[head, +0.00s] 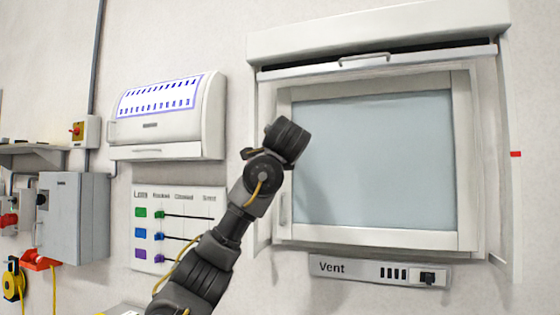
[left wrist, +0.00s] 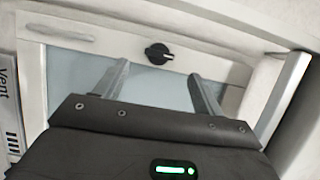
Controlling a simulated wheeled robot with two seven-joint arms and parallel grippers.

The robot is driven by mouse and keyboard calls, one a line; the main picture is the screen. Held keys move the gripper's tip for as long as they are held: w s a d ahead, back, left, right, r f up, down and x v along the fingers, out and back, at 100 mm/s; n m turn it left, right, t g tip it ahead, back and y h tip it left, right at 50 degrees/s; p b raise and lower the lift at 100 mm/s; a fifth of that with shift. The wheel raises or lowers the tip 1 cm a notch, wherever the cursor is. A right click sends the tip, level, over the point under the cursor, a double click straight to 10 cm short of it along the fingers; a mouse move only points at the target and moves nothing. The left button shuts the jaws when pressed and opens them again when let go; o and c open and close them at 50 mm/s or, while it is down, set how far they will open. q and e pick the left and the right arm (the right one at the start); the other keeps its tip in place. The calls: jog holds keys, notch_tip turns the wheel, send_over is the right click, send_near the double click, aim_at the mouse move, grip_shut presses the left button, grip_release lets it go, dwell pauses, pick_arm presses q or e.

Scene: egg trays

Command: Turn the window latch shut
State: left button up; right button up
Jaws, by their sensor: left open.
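The window latch (left wrist: 158,53) is a small round black knob on the white window frame (left wrist: 220,68), seen in the left wrist view with its grip bar lying roughly across the picture. In the head view my arm hides it. My left gripper (left wrist: 158,72) is open and empty. Its two fingers point toward the frame, one on either side of the latch in the picture, with no visible contact. In the head view my left wrist (head: 285,140) covers part of the left side of the window (head: 375,165). My right gripper is not in view.
A slim handle (head: 284,208) sits on the left window frame. A raised shutter (head: 375,68) with a handle hangs above. A Vent panel (head: 378,271) is below. A white box (head: 165,118), a coloured-label board (head: 150,200) and a grey cabinet (head: 75,215) are on the left.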

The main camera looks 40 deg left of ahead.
pick_arm(q)
jog(key=v, duration=0.3)
jog(key=shift+s+d+b, duration=0.1)
jog(key=shift+s+b, duration=0.1)
jog(key=shift+b, duration=0.15)
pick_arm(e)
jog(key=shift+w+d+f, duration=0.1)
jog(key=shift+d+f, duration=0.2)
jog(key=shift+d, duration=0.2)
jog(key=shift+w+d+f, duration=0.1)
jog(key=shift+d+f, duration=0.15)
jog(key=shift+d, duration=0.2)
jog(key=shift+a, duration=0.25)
